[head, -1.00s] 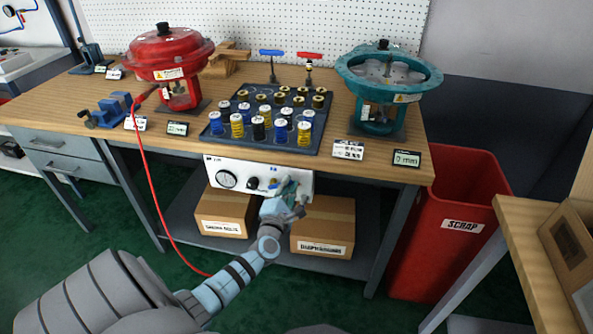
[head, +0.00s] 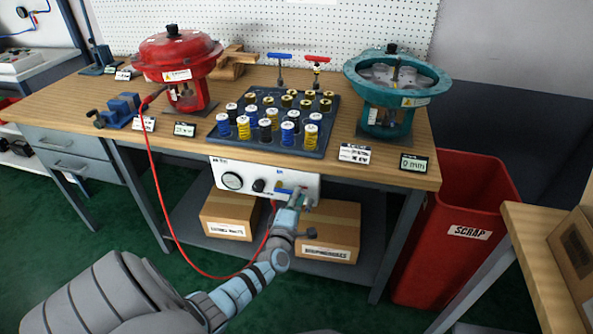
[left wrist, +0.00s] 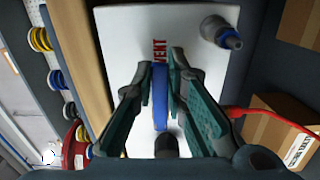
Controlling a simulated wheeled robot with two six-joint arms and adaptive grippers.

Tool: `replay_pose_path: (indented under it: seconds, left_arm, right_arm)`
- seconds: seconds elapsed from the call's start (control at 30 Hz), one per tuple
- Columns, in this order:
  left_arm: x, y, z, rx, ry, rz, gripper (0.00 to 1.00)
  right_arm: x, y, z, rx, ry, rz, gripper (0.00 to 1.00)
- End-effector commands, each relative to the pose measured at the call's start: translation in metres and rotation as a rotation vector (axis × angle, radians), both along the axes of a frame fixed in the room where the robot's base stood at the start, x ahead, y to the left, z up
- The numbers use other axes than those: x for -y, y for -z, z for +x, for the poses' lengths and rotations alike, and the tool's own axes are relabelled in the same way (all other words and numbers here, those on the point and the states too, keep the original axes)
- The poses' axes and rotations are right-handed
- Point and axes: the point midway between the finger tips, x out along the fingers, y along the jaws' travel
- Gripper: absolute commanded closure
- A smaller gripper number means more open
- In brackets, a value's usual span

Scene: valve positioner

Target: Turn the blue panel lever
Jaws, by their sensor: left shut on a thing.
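The white panel (head: 225,165) hangs under the front edge of the workbench, with a gauge, a black knob and the blue panel lever (head: 284,190). In the left wrist view the blue lever (left wrist: 160,97) is a narrow blue bar standing upright in the picture, beside the red word VENT. My left gripper (head: 299,196) is at the right part of the panel. In the left wrist view its two teal fingers (left wrist: 161,75) are on either side of the lever, shut on it. My right gripper is not in view.
A red hose (head: 152,190) runs from the red actuator (head: 178,62) and loops below the panel. Cardboard boxes (head: 335,222) stand on the shelf below. A tray of spools (head: 225,139) and a teal actuator (head: 385,115) are on the bench. A red scrap bin (head: 430,262) is at the right.

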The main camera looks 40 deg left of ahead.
Motion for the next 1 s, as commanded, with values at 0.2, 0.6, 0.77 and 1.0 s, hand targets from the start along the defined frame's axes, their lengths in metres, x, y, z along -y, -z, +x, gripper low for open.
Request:
replay_pose_path:
  seconds: [0.2,0.6,0.77,1.0]
  left_arm:
    - [0.0,0.001,-0.001,-0.005,0.0,0.004,1.0]
    - [0.0,0.001,0.0,-0.003,0.001,0.002,0.67]
    - [0.001,0.001,-0.002,-0.002,0.002,0.002,0.67]
    - [0.025,0.002,-0.045,-0.003,0.002,-0.001,0.67]
  right_arm:
    - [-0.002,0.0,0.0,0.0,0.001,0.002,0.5]
    - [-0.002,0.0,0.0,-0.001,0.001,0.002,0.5]
    - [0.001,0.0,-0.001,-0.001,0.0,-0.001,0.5]
    - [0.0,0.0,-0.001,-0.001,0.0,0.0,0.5]
